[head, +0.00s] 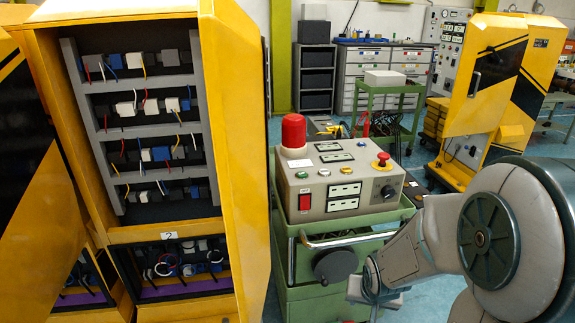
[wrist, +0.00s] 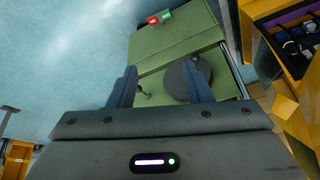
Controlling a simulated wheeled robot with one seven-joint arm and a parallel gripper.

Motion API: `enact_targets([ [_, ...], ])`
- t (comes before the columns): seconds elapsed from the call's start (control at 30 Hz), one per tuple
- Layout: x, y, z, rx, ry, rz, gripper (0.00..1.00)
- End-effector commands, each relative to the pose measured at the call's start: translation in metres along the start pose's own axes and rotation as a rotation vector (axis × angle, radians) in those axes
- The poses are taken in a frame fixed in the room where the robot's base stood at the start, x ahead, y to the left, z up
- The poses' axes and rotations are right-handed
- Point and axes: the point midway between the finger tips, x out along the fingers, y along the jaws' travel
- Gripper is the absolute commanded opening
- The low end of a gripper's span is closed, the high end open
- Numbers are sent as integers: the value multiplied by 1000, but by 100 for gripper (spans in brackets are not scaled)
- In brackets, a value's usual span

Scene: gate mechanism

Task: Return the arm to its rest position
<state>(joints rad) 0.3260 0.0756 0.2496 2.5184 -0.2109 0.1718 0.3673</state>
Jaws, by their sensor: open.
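My arm reaches in from the right edge of the head view, bent low in front of the green cart (head: 330,252). My gripper (wrist: 160,84) is open in the wrist view, its two dark fingers apart with nothing held between them. In the head view my gripper (head: 374,290) is beside the cart's front right side, its fingertips unclear. Past the fingers, the wrist view shows the green cart (wrist: 160,46) and a dark round disc (wrist: 180,80), apart from the fingers as far as I can tell. The same disc (head: 335,265) is on the cart's front in the head view.
A control box (head: 335,185) with a red beacon (head: 293,132) stands on the cart. An open yellow cabinet (head: 235,110) with wired shelves is close on the left. Another yellow cabinet (head: 490,75) stands at the back right. Blue floor (wrist: 60,60) is clear left of my gripper in the wrist view.

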Motion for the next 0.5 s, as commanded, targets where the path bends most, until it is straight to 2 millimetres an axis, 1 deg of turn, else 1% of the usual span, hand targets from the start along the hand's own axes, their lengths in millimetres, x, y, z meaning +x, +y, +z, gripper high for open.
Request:
enact_targets([
  [0.03,-32,-2,-7,-25,3,18,45],
  [0.17,-89,-3,-6,-77,-23,51,45],
  [0.2,-107,-4,-4,-90,-32,55,45],
  [0.27,-133,-5,-1,-112,-45,56,45],
  [0.3,-150,-7,2,-125,-56,53,45],
  [0.4,-189,-10,11,-158,-80,35,45],
  [0.5,-218,-13,21,-186,-103,11,45],
])
